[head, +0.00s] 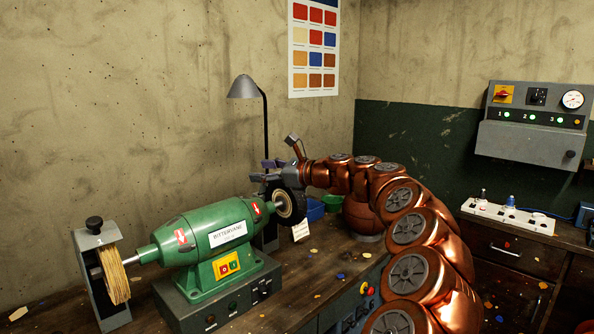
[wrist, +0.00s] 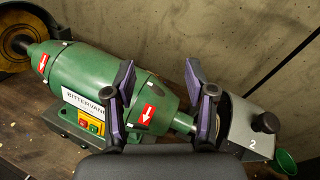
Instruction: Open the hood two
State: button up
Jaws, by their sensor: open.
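Hood two (wrist: 250,125) is a grey housing marked "2" with a black knob (wrist: 265,122), at the right end of the green grinding machine (wrist: 110,80) in the wrist view. My gripper (wrist: 160,76) is open and empty, its purple-padded fingers spread above the machine's right end. The right finger overlaps the hood's left edge in the picture; I cannot tell whether they touch. In the head view, my gripper (head: 272,175) is over the right wheel (head: 289,206) and largely hides hood two there.
At the machine's left end stand a grey housing with a black knob (head: 94,224) and a tan wheel (head: 115,276). A lamp (head: 244,88) rises behind the machine. A green bowl (head: 333,202) is beside my arm. The front bench top holds small scraps.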

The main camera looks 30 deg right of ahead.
jog(key=d+f+m+t+h, duration=0.3)
jog(key=d+m+h, duration=0.3)
jog(key=d, duration=1.1)
jog(key=shift+m+y, duration=0.7)
jog(key=shift+p+x, duration=0.45)
jog(key=shift+x, duration=3.7)
grip_shut()
